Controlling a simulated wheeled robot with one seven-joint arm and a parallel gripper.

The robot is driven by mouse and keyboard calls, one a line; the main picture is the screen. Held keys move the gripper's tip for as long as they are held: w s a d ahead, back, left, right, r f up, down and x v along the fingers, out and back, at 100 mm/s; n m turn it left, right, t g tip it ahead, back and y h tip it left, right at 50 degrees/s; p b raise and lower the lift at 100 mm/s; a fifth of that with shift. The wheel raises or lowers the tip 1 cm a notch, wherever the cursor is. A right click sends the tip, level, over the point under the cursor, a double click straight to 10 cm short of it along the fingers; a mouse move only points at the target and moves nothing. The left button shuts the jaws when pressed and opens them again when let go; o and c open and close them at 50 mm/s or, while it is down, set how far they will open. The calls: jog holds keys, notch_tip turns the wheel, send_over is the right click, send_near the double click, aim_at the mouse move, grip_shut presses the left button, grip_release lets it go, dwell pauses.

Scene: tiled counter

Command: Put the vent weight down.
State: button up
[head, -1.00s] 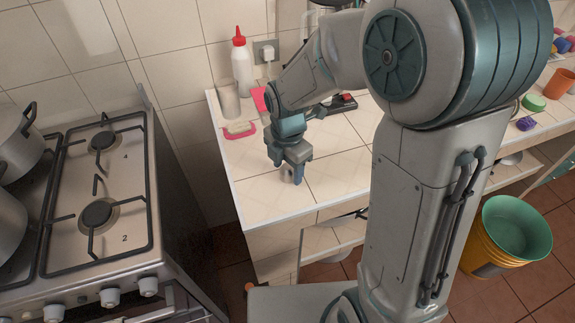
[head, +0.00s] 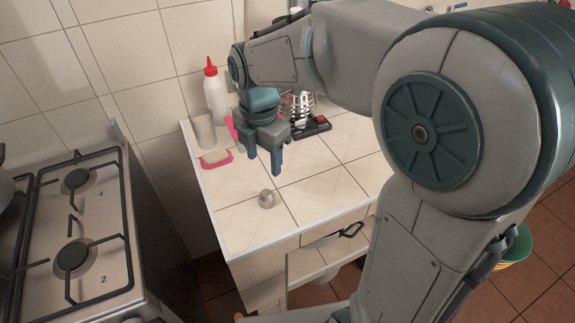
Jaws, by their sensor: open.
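The vent weight (head: 267,199) is a small, round, silvery-grey piece. It stands on the tiled counter (head: 238,222) near the counter's front left part, with clear tile around it. My gripper (head: 265,168) is open and empty, with its fingers pointing down. It is above and behind the weight, apart from it. Only part of the fingers shows clearly; the near finger is the plainest.
Behind my gripper stand a white bottle with a red cap (head: 215,92), a grey cup (head: 205,131), a pink-framed item (head: 216,159) and a wire rack (head: 298,106). A stove (head: 105,235) is at the left. Counter tiles right of the weight are clear.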

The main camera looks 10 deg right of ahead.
jog(key=s+d+m+t, duration=0.1)
jog(key=s+d+m, duration=0.5)
jog(key=m, duration=0.7)
jog(key=s+d+m+t, duration=0.2)
jog(key=s+d+m, duration=0.4)
jog(key=m, duration=0.6)
jog(key=shift+s+f+m, duration=0.2)
jog(key=shift+s+m, duration=0.1)
jog(key=shift+m, duration=0.1)
